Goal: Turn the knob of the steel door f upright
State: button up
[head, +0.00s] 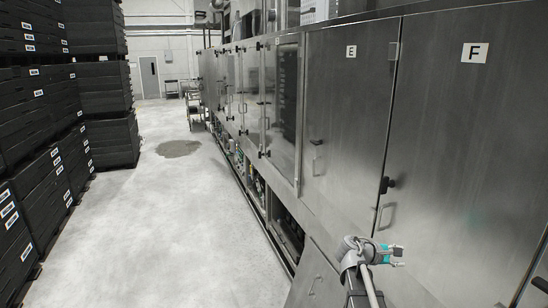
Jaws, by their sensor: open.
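The steel door f (470,150) fills the right side of the head view and carries a white label with a black F. Its black knob (387,185) sits at the door's left edge and looks sideways rather than upright, though it is small. A metal pull handle (386,216) is just below the knob. My gripper (398,256) is in front of the lower part of door f, below the knob and the handle and apart from both. It is open and points right, with nothing between its fingers.
Steel door E (345,110), with its own black knob (316,141) and handle (317,166), adjoins door f on the left. More doors run back along the machine. Stacks of black crates (35,150) line the left side. The concrete floor (170,220) between is clear, with a dark wet patch (178,148).

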jog(key=s+a+f+m+g+y+b, duration=0.1)
jog(key=s+a+f+m+y+b, duration=0.4)
jog(key=a+f, duration=0.6)
jog(key=s+a+f+m+g+y+b, duration=0.2)
jog(key=s+a+f+m+y+b, duration=0.4)
jog(key=f, duration=1.1)
jog(key=s+a+y+b, duration=0.3)
jog(key=s+a, duration=0.1)
jog(key=s, duration=0.1)
jog(key=shift+a+f, duration=0.15)
jog(key=shift+a, duration=0.25)
jog(key=shift+o, duration=0.4)
